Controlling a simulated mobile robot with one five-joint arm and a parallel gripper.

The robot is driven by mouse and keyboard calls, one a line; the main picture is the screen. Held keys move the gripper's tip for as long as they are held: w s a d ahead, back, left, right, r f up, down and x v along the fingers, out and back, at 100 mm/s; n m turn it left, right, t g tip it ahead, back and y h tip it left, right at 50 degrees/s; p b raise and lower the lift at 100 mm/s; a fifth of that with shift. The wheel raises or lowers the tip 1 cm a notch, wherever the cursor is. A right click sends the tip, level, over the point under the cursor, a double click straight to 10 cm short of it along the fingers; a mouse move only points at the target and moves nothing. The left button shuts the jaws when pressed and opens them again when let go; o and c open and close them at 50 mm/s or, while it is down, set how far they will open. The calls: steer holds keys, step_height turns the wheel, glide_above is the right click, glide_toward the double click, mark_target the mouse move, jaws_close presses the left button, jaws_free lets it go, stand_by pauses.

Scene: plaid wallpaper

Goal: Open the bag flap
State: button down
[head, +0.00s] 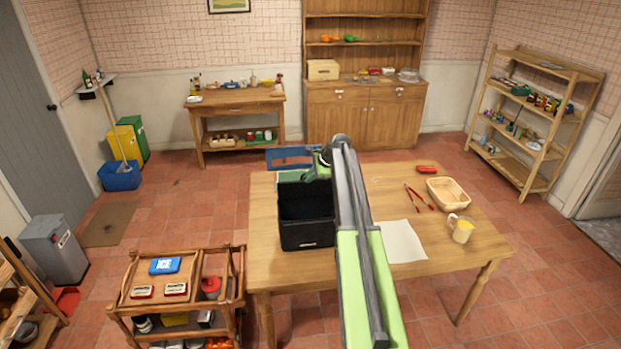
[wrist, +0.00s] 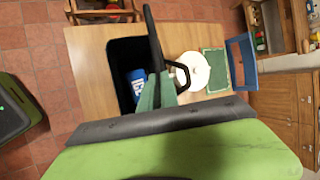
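The black bag (head: 306,232) stands on the wooden table, left of my arm in the head view. Its top looks open onto a dark inside. In the wrist view the bag (wrist: 122,60) has a blue ice pack (wrist: 138,84) in it. I cannot make out the flap as a separate piece. My gripper (head: 322,163) is over the bag's back right edge in the head view, partly hidden by my arm.
A white plate (wrist: 194,70) and green mat (wrist: 216,72) lie beside the bag, before a blue chair (head: 292,157). A wooden cart (head: 232,290) stands front left.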

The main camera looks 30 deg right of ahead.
stand_by(0.3)
steer(key=c, duration=1.6)
jaws_free()
steer(key=p+v, duration=0.9)
steer(key=v, duration=0.3)
steer(key=shift+p, duration=0.35)
